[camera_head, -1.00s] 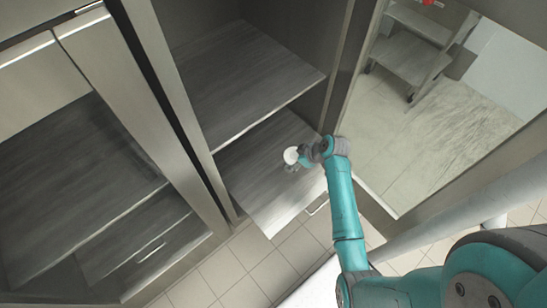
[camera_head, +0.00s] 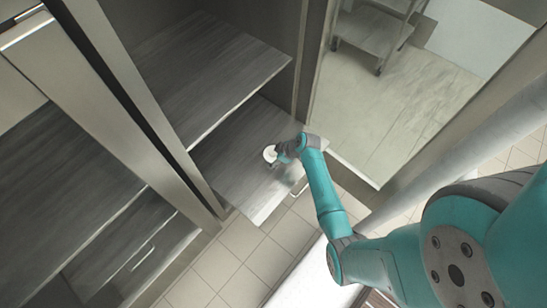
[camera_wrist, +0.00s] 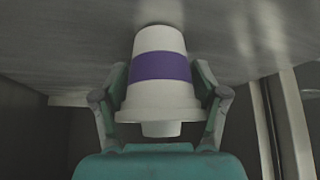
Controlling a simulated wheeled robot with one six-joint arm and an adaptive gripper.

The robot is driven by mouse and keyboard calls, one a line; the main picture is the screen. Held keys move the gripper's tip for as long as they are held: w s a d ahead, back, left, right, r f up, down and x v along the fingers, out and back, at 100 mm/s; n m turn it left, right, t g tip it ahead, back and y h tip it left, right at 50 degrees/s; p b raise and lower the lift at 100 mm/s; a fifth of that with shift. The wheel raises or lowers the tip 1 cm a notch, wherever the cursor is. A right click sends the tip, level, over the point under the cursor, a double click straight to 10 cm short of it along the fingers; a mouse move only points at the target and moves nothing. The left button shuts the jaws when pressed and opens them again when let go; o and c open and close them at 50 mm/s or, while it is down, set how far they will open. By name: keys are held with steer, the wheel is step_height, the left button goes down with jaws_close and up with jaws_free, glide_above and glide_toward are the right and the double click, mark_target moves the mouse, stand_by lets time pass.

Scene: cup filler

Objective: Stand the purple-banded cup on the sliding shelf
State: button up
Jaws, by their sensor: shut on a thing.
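The purple-banded cup (camera_wrist: 160,67) is white with a broad purple band. In the wrist view it stands between the two fingers of my gripper (camera_wrist: 160,100), which is shut on it near its wide end. Its narrow end points to the grey shelf surface at the top of that picture and looks at or very close to it. In the head view the cup (camera_head: 270,153) is a small white round over the sliding shelf (camera_head: 228,165), which is pulled out. Whether it touches the shelf is unclear there. My gripper (camera_head: 279,152) reaches it from the right.
A fixed shelf (camera_head: 200,80) lies above and behind the sliding shelf. A cabinet side wall stands to the left, and a glass pane (camera_head: 385,115) to the right. The sliding shelf has bare room around the cup.

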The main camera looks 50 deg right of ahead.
steer(key=o, duration=1.3)
